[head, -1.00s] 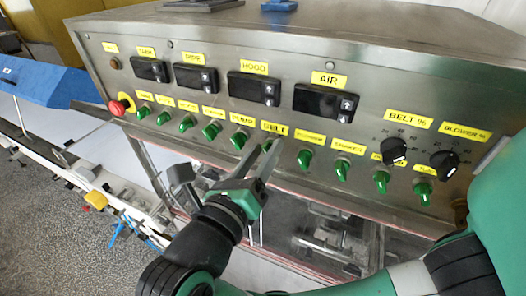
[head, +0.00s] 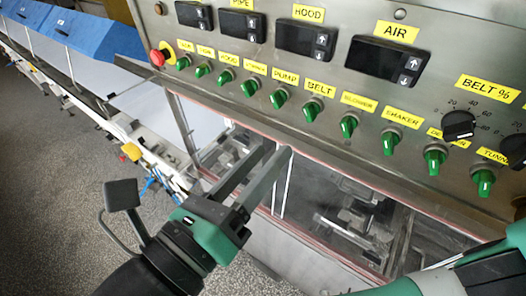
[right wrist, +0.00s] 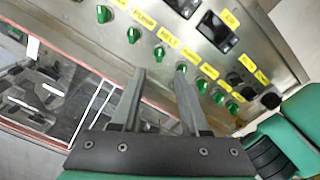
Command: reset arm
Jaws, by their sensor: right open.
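My right gripper (head: 262,165) is open and empty in the head view, below the row of green switches and apart from them. Its two grey fingers also show in the right wrist view (right wrist: 160,80), spread apart and pointing toward the control panel (right wrist: 215,70). My right arm comes in from the lower right of the head view, green and black. The panel carries green switches, among them the belt switch (head: 312,109) and the pump switch (head: 279,97). My left gripper is not in view.
The steel control panel (head: 300,75) has dark displays, an air display (head: 385,60), a red emergency button (head: 158,57) and a black belt knob (head: 459,125). Below it is a glazed opening with machinery (head: 355,215). Blue covers (head: 85,35) stand at upper left. Grey floor is open at lower left.

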